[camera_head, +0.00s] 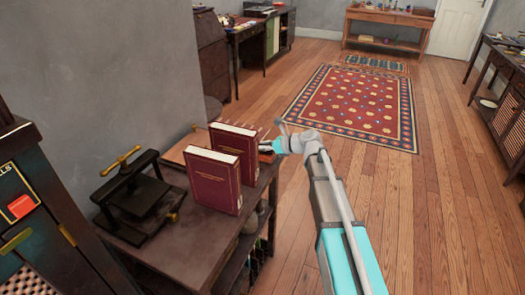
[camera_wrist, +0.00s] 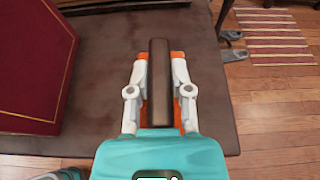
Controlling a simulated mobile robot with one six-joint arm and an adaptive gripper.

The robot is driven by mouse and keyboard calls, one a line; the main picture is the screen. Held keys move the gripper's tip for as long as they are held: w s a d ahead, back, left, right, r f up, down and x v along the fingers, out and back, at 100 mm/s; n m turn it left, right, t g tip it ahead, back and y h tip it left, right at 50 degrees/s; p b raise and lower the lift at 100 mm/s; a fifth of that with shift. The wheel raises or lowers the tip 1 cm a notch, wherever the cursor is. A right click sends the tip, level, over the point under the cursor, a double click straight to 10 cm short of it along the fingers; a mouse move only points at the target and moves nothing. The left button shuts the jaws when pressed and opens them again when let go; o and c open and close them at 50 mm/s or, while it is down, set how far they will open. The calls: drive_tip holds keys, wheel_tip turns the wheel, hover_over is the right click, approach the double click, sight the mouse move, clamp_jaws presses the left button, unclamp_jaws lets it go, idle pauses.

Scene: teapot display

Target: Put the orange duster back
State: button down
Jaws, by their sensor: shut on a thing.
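The orange duster (camera_wrist: 161,85) lies lengthwise between my fingers in the wrist view. It has a long dark brown bar on top, and orange shows along its sides and far end. My gripper (camera_wrist: 160,66) is shut on it, one white finger on each side of the bar. In the head view my gripper (camera_head: 267,148) is at the right edge of the dark table (camera_head: 160,238), just beyond two dark red books, with the duster mostly hidden. The duster is over the tabletop; I cannot tell whether it touches it.
Two upright dark red books (camera_head: 214,181) stand close left of my gripper; one book (camera_wrist: 38,65) fills the wrist view's left. A black press (camera_head: 138,195) stands at the table's near left. The wooden floor (camera_head: 450,215) to the right is clear, with a patterned rug (camera_head: 358,103) beyond.

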drive_tip(key=shift+f, duration=0.25)
drive_tip(key=c, duration=0.5)
unclamp_jaws()
drive_tip(key=shift+r, duration=0.1)
drive_tip(key=shift+c, duration=0.2)
drive_tip(key=shift+r, duration=0.1)
drive_tip(key=shift+r, duration=0.1)
drive_tip(key=p+v, duration=0.4)
drive_tip(key=v, duration=0.8)
